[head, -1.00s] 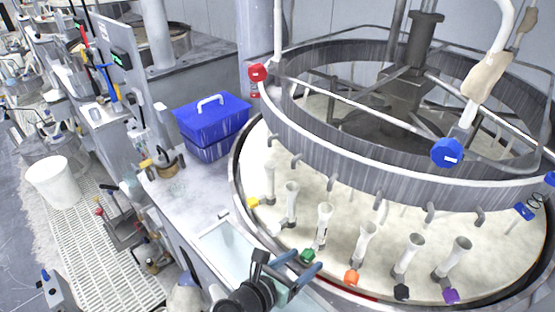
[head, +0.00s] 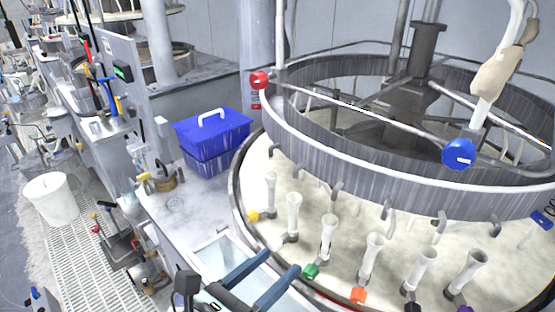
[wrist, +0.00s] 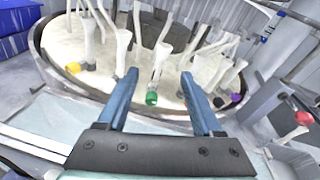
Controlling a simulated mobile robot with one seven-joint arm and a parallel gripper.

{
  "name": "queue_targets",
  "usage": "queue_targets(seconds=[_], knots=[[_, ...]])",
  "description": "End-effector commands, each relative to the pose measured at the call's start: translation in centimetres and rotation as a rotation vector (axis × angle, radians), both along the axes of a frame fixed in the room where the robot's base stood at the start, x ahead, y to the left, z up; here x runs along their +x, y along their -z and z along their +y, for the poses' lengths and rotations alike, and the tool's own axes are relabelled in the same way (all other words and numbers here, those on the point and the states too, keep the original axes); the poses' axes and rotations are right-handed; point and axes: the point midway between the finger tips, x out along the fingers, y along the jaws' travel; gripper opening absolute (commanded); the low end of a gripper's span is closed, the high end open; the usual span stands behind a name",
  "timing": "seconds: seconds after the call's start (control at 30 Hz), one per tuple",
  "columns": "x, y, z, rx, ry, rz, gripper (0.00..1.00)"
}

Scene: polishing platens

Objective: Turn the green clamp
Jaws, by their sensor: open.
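The green clamp (head: 311,271) sits at the foot of a pale upright tube near the front rim of the round polishing platen (head: 345,213). It also shows in the wrist view (wrist: 151,99), between and beyond my two blue fingers. My gripper (head: 270,262) is open and empty, just left of the green clamp in the head view. In the wrist view my gripper (wrist: 158,75) has its fingers spread apart on either side of the clamp. The fingers do not appear to touch it.
A yellow clamp (head: 253,215) is left of the green one; orange (head: 358,295), black (head: 412,307) and purple (head: 464,308) clamps are to its right. A blue lidded box (head: 213,140) stands on the bench. A white bucket (head: 51,198) is at the left.

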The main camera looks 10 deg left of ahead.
Motion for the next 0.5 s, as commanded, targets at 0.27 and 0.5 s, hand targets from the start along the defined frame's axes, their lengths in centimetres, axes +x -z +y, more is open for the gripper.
queue_targets(seconds=[0.27,0.5], knots=[[1.3,-5.3,-0.9,-0.135,-0.013,-0.151,0.68],[1.5,-10.1,-1.5,-0.274,-0.011,-0.271,0.68]])
